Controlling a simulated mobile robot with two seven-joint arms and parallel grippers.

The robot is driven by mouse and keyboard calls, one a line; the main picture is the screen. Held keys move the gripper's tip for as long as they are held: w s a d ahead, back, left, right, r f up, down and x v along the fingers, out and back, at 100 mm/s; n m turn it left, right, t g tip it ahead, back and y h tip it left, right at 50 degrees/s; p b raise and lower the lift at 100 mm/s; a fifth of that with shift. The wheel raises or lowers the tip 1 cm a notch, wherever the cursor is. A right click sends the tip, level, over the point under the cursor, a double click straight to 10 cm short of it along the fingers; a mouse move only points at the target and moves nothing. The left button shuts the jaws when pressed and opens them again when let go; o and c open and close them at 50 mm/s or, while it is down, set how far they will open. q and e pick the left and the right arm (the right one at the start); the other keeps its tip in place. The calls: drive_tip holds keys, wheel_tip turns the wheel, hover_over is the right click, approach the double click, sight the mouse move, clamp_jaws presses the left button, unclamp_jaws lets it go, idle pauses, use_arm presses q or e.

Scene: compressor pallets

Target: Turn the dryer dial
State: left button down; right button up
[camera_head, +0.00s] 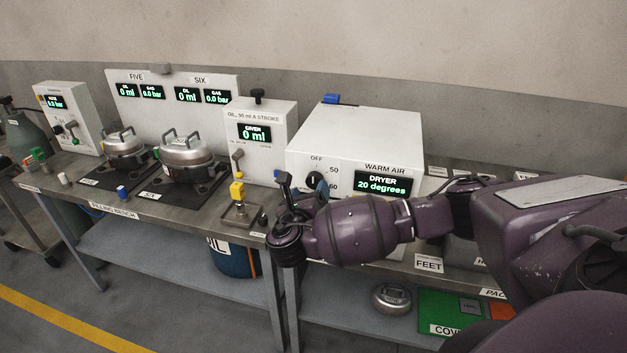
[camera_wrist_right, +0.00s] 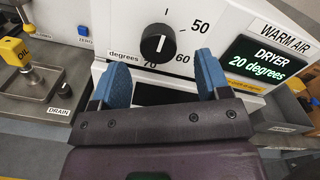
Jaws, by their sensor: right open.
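The dryer (camera_head: 350,135) is a white box at the right of the filling bench. Its black round dial (camera_head: 314,180) is partly hidden by my gripper; its labels include OFF, 50 and 60. In the right wrist view the dial (camera_wrist_right: 158,44) shows whole, with a near-upright white pointer line. The dryer display (camera_head: 382,185) reads 20 degrees. My right gripper (camera_head: 304,191) is open and empty in front of the dial. In the wrist view its blue fingers (camera_wrist_right: 164,72) stand apart below the dial, one to each side, not closed on it. My left gripper is not in view.
A yellow-topped oil drain fitting (camera_head: 238,192) stands left of my right gripper. The oil stroke unit (camera_head: 262,135) is left of the dryer. Two silver lidded pots (camera_head: 184,150) stand further left. Below are a lower shelf and a green-and-orange mat (camera_head: 447,310).

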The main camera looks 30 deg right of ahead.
sight(313, 183)
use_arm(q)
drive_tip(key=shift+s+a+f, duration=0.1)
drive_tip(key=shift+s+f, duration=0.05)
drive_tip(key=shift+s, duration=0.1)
use_arm(e)
drive_tip(key=shift+x, duration=2.5)
drive_tip(key=shift+c, duration=0.2)
drive_tip(key=shift+w, duration=0.1)
drive_tip(key=c, duration=0.9)
